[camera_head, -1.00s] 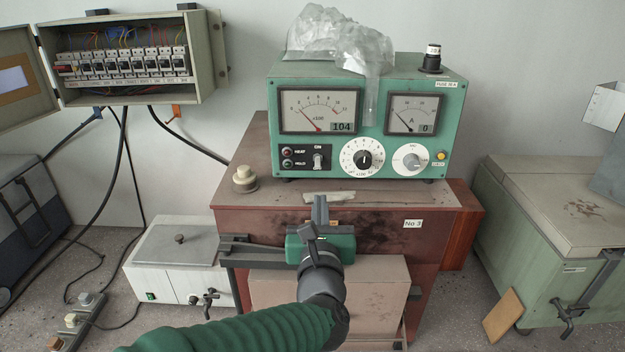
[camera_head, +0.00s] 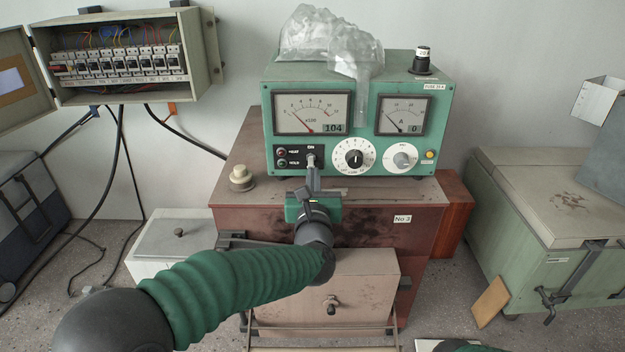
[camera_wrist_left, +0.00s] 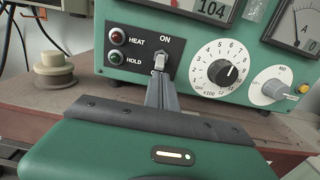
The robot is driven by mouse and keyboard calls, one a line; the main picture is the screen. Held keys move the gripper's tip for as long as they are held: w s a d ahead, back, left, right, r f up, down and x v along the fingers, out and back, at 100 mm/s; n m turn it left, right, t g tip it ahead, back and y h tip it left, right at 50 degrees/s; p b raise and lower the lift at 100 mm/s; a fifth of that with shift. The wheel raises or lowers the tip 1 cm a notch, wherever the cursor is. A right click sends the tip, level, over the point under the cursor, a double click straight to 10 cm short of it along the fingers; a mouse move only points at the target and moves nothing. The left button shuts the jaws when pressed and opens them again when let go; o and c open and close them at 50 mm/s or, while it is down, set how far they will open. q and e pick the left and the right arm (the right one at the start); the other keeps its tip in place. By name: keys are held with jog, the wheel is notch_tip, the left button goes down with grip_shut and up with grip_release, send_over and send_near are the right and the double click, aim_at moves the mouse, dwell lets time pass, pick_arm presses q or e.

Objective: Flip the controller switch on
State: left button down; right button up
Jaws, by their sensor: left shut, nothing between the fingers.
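The green controller (camera_head: 357,110) stands on the red-brown cabinet, with two meters, two dials and a black HEAT/HOLD panel. Its toggle switch (camera_head: 311,160) sits under the ON label and also shows in the left wrist view (camera_wrist_left: 159,62). My left gripper (camera_head: 313,176) is shut and empty. Its fingertips are right at the lower part of the switch; in the left wrist view the fingers (camera_wrist_left: 160,88) rise just below the lever. I cannot tell whether they touch it. The lever appears to point up toward ON. My right gripper is not in view.
The cabinet top (camera_head: 400,190) is mostly bare, with a cream knob (camera_head: 241,178) at its left. Plastic wrap (camera_head: 335,50) lies on the controller. An open breaker box (camera_head: 120,60) hangs at the left wall. A green chest (camera_head: 550,230) stands at the right.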

pick_arm(q)
jog(key=shift+a, duration=0.15)
jog(key=shift+r+p, duration=0.2)
jog(key=shift+p, duration=0.35)
jog(key=shift+s+r+g+p, duration=0.15)
jog(key=shift+g+p, duration=0.45)
jog(key=r+g+p, duration=0.1)
jog(key=p, duration=0.2)
jog(key=r+g+p, duration=0.1)
jog(key=p, duration=0.2)
jog(key=shift+s+g, duration=0.2)
jog(key=shift+g, duration=0.2)
jog(key=shift+f+p, duration=0.1)
jog(key=shift+p, duration=0.25)
jog(key=shift+s+f, duration=0.1)
jog(key=shift+f, duration=0.1)
